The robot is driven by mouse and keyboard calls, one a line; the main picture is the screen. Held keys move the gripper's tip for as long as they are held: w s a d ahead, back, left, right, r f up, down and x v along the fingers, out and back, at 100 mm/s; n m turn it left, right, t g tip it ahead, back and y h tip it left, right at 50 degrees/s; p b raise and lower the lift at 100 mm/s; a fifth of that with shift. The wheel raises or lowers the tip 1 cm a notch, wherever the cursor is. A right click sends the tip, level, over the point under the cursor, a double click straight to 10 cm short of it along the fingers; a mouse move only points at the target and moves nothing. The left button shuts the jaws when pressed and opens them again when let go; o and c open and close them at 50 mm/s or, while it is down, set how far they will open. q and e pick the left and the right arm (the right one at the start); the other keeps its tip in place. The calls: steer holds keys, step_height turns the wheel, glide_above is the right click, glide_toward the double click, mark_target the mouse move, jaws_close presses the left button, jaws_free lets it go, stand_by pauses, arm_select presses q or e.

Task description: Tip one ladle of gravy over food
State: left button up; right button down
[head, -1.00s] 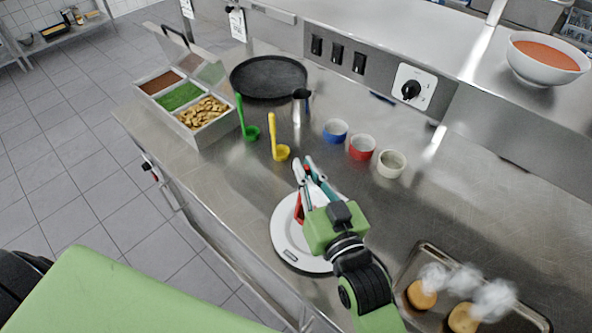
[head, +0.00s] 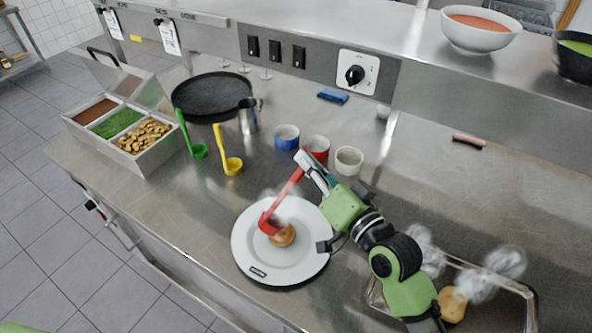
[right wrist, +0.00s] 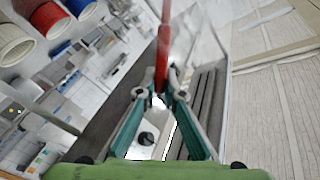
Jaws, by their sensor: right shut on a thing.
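My right gripper (head: 308,165) is shut on the upper handle of a red ladle (head: 285,195). The ladle slants down to the left, its red bowl over or against a round brown piece of food (head: 284,237). I cannot tell whether they touch or whether gravy is in the bowl. The food lies on a white plate (head: 250,255), with faint steam above it. In the right wrist view the red handle (right wrist: 162,50) rises between the fingertips (right wrist: 160,95). My left gripper is not in view.
Blue (head: 286,137), red (head: 318,147) and cream (head: 348,160) pots stand behind the plate. Green (head: 198,151) and yellow (head: 232,165) ladles, a steel jug (head: 248,120) and a topping box (head: 128,155) are left. A steaming tray (head: 533,310) is right. The right counter is mostly clear.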

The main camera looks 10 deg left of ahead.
steer(key=w+d+f+m+b, duration=0.5)
steer(key=d+f+m+b, duration=0.1)
steer(key=f+b, duration=0.3)
steer(key=s+a+r+n+p, duration=0.2)
steer(key=r+p, duration=0.2)
steer(key=s+a+r+n+p, duration=0.2)
steer(key=a+r+n+p, duration=0.1)
steer(key=r+p, duration=0.1)
steer(key=s+a+r+n+p, duration=0.2)
steer(key=r+p, duration=0.2)
steer(key=p, duration=0.1)
steer(key=shift+s+a, duration=0.2)
steer(key=shift+a, duration=0.1)
steer(key=s+a+r+n+p, duration=0.4)
steer(key=s+a+n, duration=0.3)
steer(key=a, duration=0.2)
steer(key=shift+s+r+n+p, duration=0.25)
steer(key=shift+r+n+p, duration=0.05)
steer(key=shift+p, duration=0.2)
